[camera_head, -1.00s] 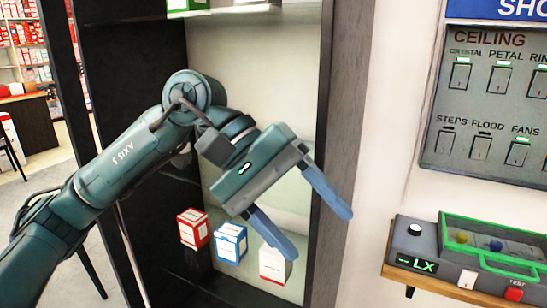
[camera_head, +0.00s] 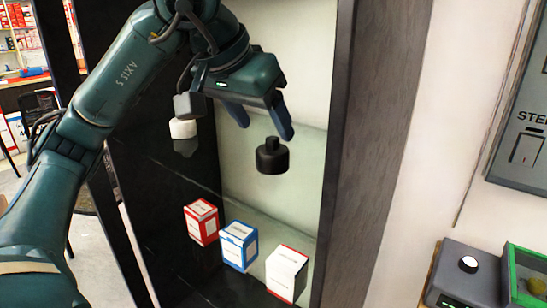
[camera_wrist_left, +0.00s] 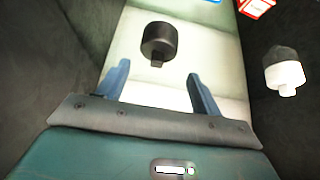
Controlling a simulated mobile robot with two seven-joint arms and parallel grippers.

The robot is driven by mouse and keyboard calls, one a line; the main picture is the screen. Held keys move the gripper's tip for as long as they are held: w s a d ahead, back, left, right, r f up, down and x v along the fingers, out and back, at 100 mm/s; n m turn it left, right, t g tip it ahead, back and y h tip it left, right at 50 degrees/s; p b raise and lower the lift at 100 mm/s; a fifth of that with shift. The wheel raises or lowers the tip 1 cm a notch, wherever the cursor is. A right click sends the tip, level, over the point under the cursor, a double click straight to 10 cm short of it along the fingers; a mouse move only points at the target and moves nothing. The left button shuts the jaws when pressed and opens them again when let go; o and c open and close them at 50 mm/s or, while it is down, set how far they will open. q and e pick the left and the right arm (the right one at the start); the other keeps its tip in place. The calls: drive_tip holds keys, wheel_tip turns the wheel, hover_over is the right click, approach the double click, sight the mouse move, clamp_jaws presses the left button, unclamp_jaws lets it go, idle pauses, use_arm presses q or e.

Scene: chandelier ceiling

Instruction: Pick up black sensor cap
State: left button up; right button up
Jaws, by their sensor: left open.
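The black sensor cap (camera_head: 272,156) is a short dark cylinder with a narrower knob on top, on a glass shelf of the cabinet. In the left wrist view the cap (camera_wrist_left: 159,42) is ahead of the fingertips, roughly midway between them, with its knob toward me. My left gripper (camera_head: 264,130) is open, with two blue fingers just above and behind the cap in the head view. In the wrist view the left gripper (camera_wrist_left: 158,76) is empty and apart from the cap. My right gripper is not in view.
A white cap (camera_head: 183,129) stands to the left on the shelf. Red (camera_head: 201,222), blue (camera_head: 239,246) and white-red boxes (camera_head: 287,273) are on the shelf below. The dark cabinet side post (camera_head: 370,150) bounds the right. A console (camera_head: 466,275) is at lower right.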

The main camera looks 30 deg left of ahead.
sight(272, 137)
use_arm(q)
drive_tip(key=shift+d+x, duration=0.1)
drive_tip(key=shift+x, duration=1.5)
drive_tip(key=shift+d+x, duration=0.15)
drive_tip(key=shift+x, duration=1.4)
drive_tip(key=shift+c, duration=0.3)
drive_tip(key=c, duration=0.8)
drive_tip(key=shift+r, duration=0.15)
